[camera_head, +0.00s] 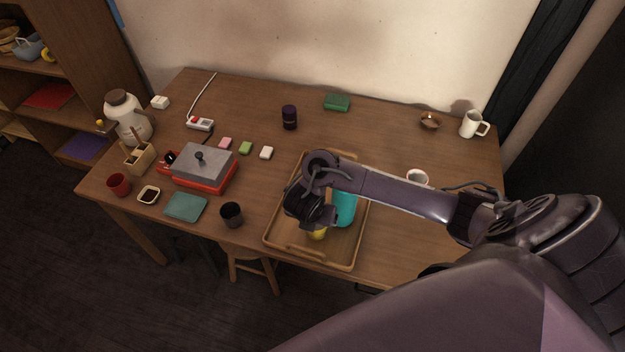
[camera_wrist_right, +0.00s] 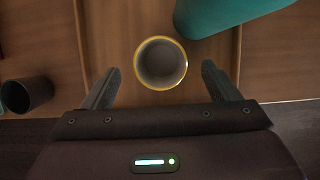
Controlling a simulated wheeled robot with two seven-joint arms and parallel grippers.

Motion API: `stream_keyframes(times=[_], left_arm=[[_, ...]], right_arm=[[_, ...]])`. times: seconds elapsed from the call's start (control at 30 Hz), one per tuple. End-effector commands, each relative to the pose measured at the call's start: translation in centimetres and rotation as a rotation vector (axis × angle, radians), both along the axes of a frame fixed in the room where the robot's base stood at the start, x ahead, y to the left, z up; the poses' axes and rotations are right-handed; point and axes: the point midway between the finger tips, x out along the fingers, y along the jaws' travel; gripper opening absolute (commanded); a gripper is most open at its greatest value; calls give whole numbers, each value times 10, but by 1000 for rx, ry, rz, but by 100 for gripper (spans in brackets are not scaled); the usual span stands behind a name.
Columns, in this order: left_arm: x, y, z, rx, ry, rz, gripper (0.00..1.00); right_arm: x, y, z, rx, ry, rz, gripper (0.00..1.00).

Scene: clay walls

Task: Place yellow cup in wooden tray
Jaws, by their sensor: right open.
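The yellow cup (camera_head: 318,234) is inside the wooden tray (camera_head: 285,246) on the table, mostly hidden by my right gripper in the head view. In the right wrist view the cup (camera_wrist_right: 160,63) stands upright, its yellow rim and pale inside seen from above. My right gripper (camera_wrist_right: 158,85) is open, with one finger on each side of the cup's near side and gaps between them. In the head view the right gripper (camera_head: 312,215) is over the tray. My left gripper is not in view.
A teal object (camera_head: 345,208) stands in the tray close to the cup; it also shows in the wrist view (camera_wrist_right: 225,14). A dark cup (camera_head: 232,215) is left of the tray. A red-and-grey appliance (camera_head: 205,168) and a white mug (camera_head: 473,125) are farther off.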

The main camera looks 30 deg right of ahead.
Motion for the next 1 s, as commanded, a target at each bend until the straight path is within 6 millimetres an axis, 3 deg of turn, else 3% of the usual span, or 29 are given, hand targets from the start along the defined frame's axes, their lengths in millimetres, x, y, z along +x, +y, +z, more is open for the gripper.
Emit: stream_keyframes(times=[0.03, 0.1, 0.3, 0.5, 1.0], left_arm=[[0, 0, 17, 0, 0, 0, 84], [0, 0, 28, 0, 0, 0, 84], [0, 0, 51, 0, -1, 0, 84], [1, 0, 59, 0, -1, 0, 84], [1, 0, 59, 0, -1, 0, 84]], right_arm=[[-2, 5, 21, 2, -3, 2, 82], [-6, 10, 35, 3, -1, 1, 82], [-14, 16, 58, 0, 0, -1, 82], [-17, 20, 65, -1, -1, 0, 82], [-17, 20, 64, -1, -1, -1, 82]])
